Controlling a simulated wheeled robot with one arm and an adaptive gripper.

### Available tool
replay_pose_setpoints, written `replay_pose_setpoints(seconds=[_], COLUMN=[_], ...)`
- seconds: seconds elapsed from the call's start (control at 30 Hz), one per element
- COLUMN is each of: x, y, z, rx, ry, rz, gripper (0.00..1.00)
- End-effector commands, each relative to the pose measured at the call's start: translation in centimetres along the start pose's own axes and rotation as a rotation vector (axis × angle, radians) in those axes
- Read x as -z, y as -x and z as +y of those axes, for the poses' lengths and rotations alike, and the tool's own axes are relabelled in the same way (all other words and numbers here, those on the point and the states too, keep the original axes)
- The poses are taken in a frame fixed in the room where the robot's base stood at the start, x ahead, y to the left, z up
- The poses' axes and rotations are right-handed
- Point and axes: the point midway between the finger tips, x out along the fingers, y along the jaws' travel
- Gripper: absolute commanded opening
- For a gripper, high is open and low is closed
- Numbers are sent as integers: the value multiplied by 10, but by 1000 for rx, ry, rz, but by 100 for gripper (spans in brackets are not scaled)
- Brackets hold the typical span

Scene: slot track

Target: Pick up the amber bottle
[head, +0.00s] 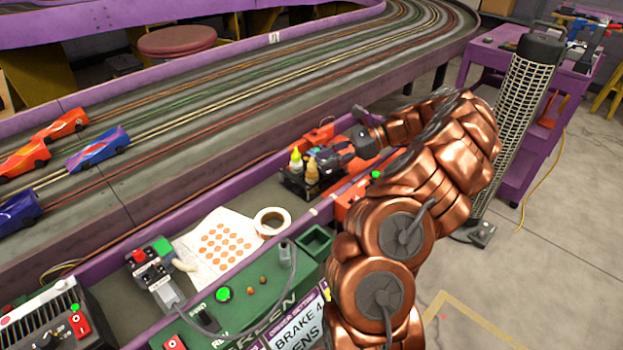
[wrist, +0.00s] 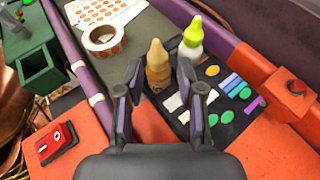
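The amber bottle (wrist: 158,64), with a pointed tan cap, stands upright on a dark tray (wrist: 208,78). In the wrist view it shows between the tips of my gripper (wrist: 160,84), with a gap on each side. My gripper is open and holds nothing. The bottle's lower part is partly hidden by my gripper. In the head view the amber bottle (head: 312,172) stands just left of my gripper (head: 326,162). A white bottle (wrist: 191,42) with a yellow-green cap stands close behind the amber one, to its right in the wrist view.
The tray also carries coloured dots and strips. A tape roll (head: 272,221) and a sheet of orange dots (head: 217,246) lie nearby. A red switch (wrist: 56,141) and a red button box (wrist: 289,94) flank my gripper. Purple rails border the slot track (head: 200,115).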

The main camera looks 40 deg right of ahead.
Motion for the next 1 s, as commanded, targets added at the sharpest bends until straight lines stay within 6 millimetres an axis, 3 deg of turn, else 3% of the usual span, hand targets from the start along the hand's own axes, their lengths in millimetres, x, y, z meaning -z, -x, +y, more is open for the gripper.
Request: replay_pose_setpoints(seconds=[0.4, 0.7, 1.0], x=[0, 0, 1], y=[-45, -49, -49], z=[4, 3, 3], rx=[-3, -1, -1], ry=[2, 1, 0], rz=[-1, 0, 1], gripper=[38, 37, 6])
